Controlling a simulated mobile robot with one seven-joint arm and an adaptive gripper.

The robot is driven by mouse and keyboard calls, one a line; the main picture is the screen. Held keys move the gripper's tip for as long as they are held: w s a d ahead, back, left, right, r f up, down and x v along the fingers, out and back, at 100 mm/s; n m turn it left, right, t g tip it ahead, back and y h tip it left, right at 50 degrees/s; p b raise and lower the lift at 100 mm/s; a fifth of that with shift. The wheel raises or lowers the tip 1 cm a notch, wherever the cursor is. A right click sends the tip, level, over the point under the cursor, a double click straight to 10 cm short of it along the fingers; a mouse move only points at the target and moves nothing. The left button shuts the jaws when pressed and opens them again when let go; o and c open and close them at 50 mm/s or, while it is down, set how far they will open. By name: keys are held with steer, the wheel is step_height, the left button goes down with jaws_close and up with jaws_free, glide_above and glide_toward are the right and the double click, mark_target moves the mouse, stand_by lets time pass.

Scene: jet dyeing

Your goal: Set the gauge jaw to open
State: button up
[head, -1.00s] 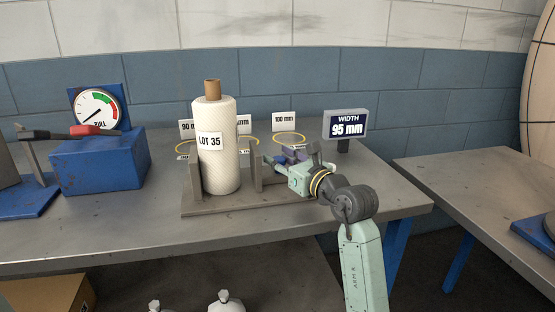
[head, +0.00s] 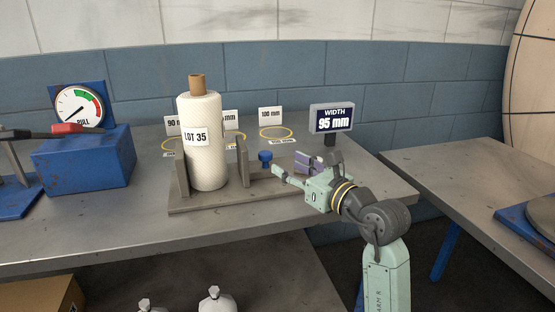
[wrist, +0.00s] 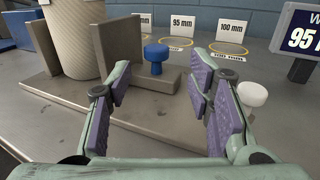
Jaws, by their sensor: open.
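The width gauge (head: 245,201) is a grey base with upright jaws on the bench. The white roll labelled LOT 35 (head: 206,150) stands upright between its left jaw (head: 180,177) and right jaw (head: 243,162). A blue knob (head: 265,158) on a post stands just right of the right jaw; it also shows in the wrist view (wrist: 156,54). My gripper (head: 292,166) is open and empty at the right end of the base. In the wrist view its purple-padded fingers (wrist: 158,92) are spread, with the blue knob beyond and between them. Contact between jaws and roll is hard to tell.
A display (head: 331,118) reads WIDTH 95 mm behind my gripper. Yellow rings (head: 277,133) with 90, 95 and 100 mm signs lie behind the gauge. A white round knob (wrist: 252,94) is right of my fingers. A blue box with a pull dial (head: 79,107) stands left.

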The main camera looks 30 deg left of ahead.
steer(key=shift+v, duration=1.3)
